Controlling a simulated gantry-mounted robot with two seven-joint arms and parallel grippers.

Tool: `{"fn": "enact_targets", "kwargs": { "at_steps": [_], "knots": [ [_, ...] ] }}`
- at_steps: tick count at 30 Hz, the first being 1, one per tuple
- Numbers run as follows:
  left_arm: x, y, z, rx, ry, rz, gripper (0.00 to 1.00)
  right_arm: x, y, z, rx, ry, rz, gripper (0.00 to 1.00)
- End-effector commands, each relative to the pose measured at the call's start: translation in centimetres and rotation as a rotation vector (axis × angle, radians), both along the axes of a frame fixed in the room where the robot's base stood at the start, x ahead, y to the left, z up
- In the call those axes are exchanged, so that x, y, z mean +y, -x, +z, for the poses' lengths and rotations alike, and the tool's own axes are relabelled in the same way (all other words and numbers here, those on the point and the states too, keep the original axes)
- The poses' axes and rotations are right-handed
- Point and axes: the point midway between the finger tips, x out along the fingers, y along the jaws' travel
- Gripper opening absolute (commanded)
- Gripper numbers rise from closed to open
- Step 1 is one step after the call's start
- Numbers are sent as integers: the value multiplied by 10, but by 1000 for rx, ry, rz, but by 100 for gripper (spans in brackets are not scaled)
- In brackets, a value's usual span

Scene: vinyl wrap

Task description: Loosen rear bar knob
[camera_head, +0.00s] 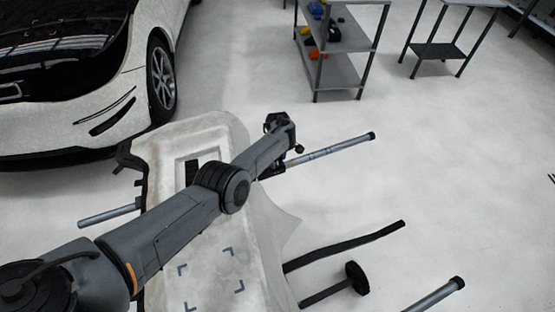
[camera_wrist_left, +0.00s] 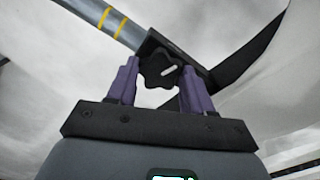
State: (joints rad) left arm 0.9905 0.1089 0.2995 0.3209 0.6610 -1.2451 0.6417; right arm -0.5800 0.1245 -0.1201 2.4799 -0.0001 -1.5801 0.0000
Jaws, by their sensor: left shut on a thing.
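The black lobed knob (camera_wrist_left: 158,68) with a pale pointer mark sits between the purple fingers of my left gripper (camera_wrist_left: 160,76) in the left wrist view. The gripper is shut on it. The knob is on a black block at the end of a grey bar (camera_wrist_left: 112,22) with yellow bands. In the head view my left arm reaches across the pale panel to the same bar (camera_head: 340,147), which sticks out to the right. The arm hides the knob and fingertips there. My right gripper is not in view.
The pale wrapped panel (camera_head: 215,262) lies under my left arm, with loose film at its right edge. Other bars (camera_head: 437,296) and a black strut (camera_head: 345,246) stick out nearby. A white car (camera_head: 85,125), a shelf cart (camera_head: 335,70) and clear floor lie beyond.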

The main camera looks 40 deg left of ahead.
Motion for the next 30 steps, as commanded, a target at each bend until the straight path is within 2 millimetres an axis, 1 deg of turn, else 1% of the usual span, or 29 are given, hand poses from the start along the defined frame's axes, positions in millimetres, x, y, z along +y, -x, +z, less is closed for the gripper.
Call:
{"fn": "enact_targets", "kwargs": {
  "at_steps": [7,20,21,23,24,26,30],
  "knots": [
    [0,0,-1,0,-1,62,20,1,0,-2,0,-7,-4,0],
    [0,0,0,1,-1,73,20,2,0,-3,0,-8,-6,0],
    [0,0,0,1,-1,73,52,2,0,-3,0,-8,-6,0],
    [0,0,0,1,-1,73,62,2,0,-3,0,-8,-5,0],
    [0,0,0,1,-1,72,68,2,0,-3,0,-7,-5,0],
    [0,0,0,1,-1,72,76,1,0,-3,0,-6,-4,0],
    [0,0,0,0,-1,71,76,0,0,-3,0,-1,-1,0]
  ]
}}
